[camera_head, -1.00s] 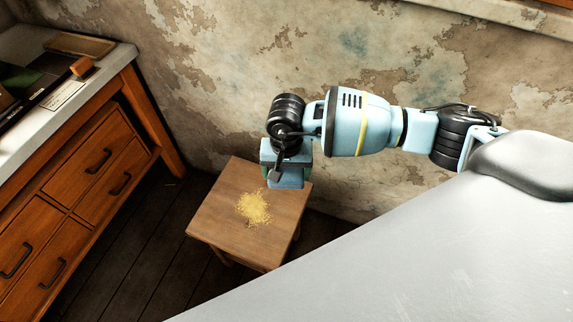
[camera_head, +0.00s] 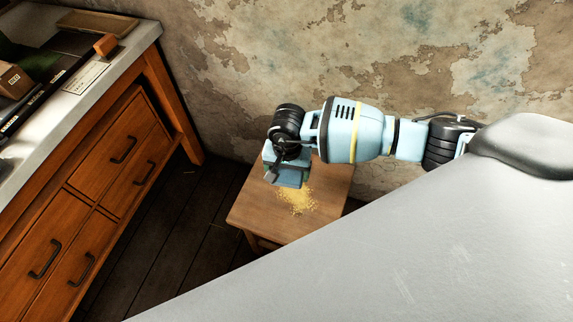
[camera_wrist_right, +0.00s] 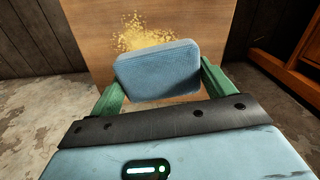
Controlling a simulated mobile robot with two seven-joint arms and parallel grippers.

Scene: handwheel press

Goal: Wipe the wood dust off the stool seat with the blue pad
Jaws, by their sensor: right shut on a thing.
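The stool (camera_head: 262,213) has a square wooden seat and stands on the dark floor near the wall. A patch of yellow wood dust (camera_head: 298,199) lies on the seat; it also shows in the right wrist view (camera_wrist_right: 140,35). My right gripper (camera_head: 288,178) is over the seat, at the dust's upper left in the head view. In the right wrist view its green fingers (camera_wrist_right: 158,82) are shut on the blue pad (camera_wrist_right: 158,70), a rounded block. The pad is near the dust and hides part of the seat. I cannot tell whether it touches the seat. My left gripper is not in view.
A wooden drawer cabinet (camera_head: 110,165) with a pale top stands at the left, with a box (camera_head: 14,80) and an orange block (camera_head: 105,45) on it. The peeling wall (camera_head: 250,60) is close behind the stool. Dark floor lies between cabinet and stool.

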